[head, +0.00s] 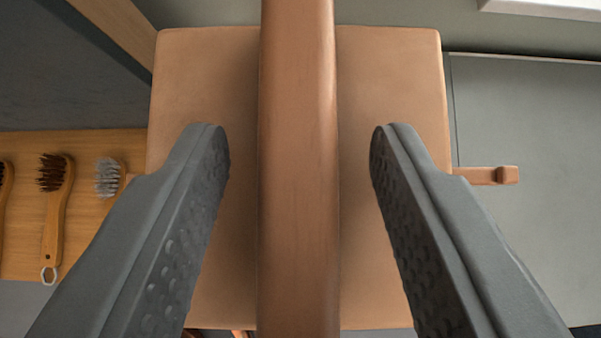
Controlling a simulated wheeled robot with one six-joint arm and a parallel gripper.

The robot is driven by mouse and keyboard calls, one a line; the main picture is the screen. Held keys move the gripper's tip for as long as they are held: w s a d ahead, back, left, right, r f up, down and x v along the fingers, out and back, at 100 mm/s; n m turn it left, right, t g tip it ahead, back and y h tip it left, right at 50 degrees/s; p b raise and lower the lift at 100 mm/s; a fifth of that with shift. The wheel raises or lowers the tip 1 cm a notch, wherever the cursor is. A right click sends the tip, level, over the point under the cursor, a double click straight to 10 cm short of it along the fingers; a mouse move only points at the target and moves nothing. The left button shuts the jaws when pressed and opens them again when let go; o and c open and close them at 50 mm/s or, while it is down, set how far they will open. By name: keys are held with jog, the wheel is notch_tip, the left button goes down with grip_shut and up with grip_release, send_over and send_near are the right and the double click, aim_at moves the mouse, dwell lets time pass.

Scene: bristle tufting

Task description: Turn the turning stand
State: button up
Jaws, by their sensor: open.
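The turning stand (390,80) shows from above as a square tan-brown slab with a long raised bar (298,170) running over its middle from the top to the bottom of the head view. A short peg (490,175) sticks out past its right side. My gripper (299,130) is open, with one dark grey finger on each side of the bar. Gaps show between both fingers and the bar. I cannot tell how far the fingertips are above the slab.
Several wooden brushes (55,205) lie or hang on a wooden board (100,143) at the left. A grey-green surface (540,120) lies at the right. A white edge (545,8) shows at the top right, and a wooden beam (115,30) at the top left.

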jog(key=v, duration=1.7)
jog(key=a+f+m+t+h, duration=0.1)
jog(key=a+f, duration=0.3)
jog(key=a, duration=0.7)
jog(key=a+f+m+t+h, duration=0.15)
jog(key=a+f, duration=0.35)
jog(key=a, duration=0.6)
jog(key=s+a+f+n+t+y, duration=0.1)
jog(key=s+a+f+t, duration=0.2)
jog(key=s+a+f, duration=0.3)
jog(key=s+a+f+t+y, duration=0.1)
jog(key=s+a+f+t, duration=0.2)
jog(key=s+a+f, duration=0.4)
jog(key=a+f, duration=0.5)
jog(key=shift+s+n, duration=0.2)
jog(key=shift+n, duration=0.15)
jog(key=shift+f, duration=0.15)
